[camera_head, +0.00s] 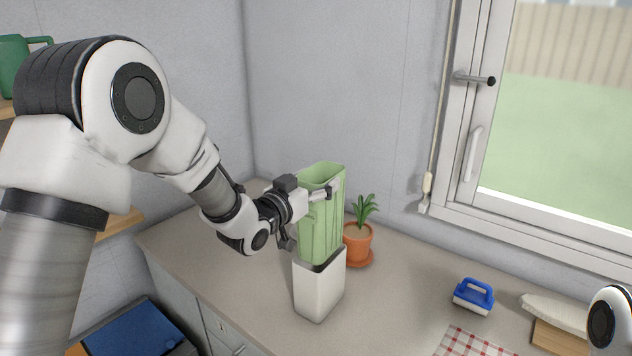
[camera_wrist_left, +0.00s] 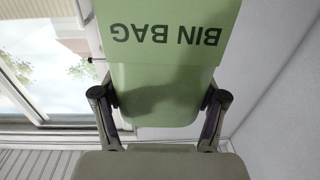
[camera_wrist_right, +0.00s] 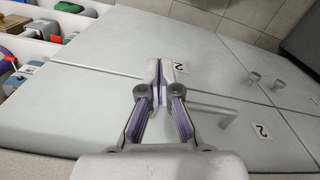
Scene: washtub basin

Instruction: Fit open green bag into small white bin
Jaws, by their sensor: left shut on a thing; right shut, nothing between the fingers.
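The open green bag (camera_head: 322,222) stands upright above the small white bin (camera_head: 319,290), its mouth facing up. Its lower end meets the bin's dark rim; how far it reaches inside is hidden by the bin wall. My left gripper (camera_head: 328,190) is shut on the bag near its top. In the left wrist view the bag (camera_wrist_left: 165,75) fills the space between the fingers (camera_wrist_left: 160,100) and bears the printed words BIN BAG. My right gripper (camera_wrist_right: 160,88) is shut and empty in the right wrist view, in front of pale cabinet fronts.
A potted plant (camera_head: 358,243) on an orange saucer stands just right of the bin. A blue-handled brush (camera_head: 473,296), a checked cloth (camera_head: 470,344) and a pale object on a wooden block (camera_head: 556,338) lie farther right. The counter (camera_head: 215,268) left of the bin is clear.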

